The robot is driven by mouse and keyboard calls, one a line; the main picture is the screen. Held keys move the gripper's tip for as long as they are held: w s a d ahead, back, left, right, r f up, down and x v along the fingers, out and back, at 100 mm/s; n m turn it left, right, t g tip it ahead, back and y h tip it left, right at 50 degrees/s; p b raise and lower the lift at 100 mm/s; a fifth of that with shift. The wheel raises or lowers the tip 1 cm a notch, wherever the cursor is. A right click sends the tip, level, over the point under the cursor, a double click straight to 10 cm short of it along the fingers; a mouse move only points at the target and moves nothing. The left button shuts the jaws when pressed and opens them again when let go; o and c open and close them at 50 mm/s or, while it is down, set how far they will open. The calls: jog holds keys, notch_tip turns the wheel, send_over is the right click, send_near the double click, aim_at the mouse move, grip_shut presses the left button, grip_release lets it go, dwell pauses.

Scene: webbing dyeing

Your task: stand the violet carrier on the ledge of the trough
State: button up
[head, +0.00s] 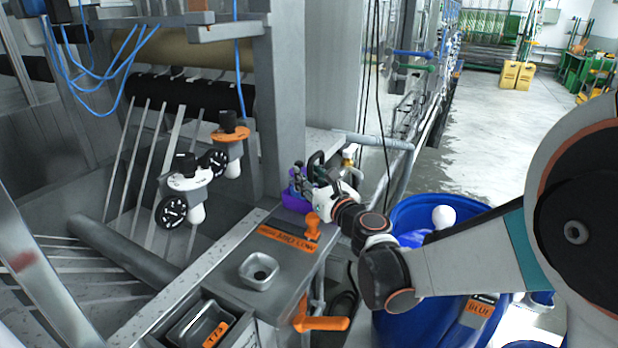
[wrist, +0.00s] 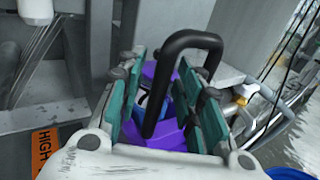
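The violet carrier (head: 296,201) is at the back end of the grey counter in the head view, partly hidden by my gripper. In the wrist view the violet carrier (wrist: 166,138) shows between my fingers, with its black looped handle (wrist: 184,42) rising toward the camera. My gripper (head: 312,190) reaches it from the right. In the wrist view the teal finger pads of my gripper (wrist: 163,85) stand well apart on both sides of the carrier. Contact with its sides is not clear. The trough (head: 130,235) lies left of the counter, with a pale metal ledge (head: 190,288) along its near side.
Two valves with black handwheels (head: 187,183) hang over the trough. A small square cup (head: 259,271) and an orange knob (head: 312,226) are on the counter. A blue barrel (head: 400,325) stands under my arm. A grey post (head: 283,90) rises behind the counter.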

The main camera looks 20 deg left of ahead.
jog(key=shift+s+d+r, duration=0.1)
jog(key=shift+d, duration=0.05)
jog(key=p+v, duration=0.2)
jog(key=v, duration=0.9)
jog(key=shift+s+d, duration=0.25)
jog(key=shift+s, duration=0.05)
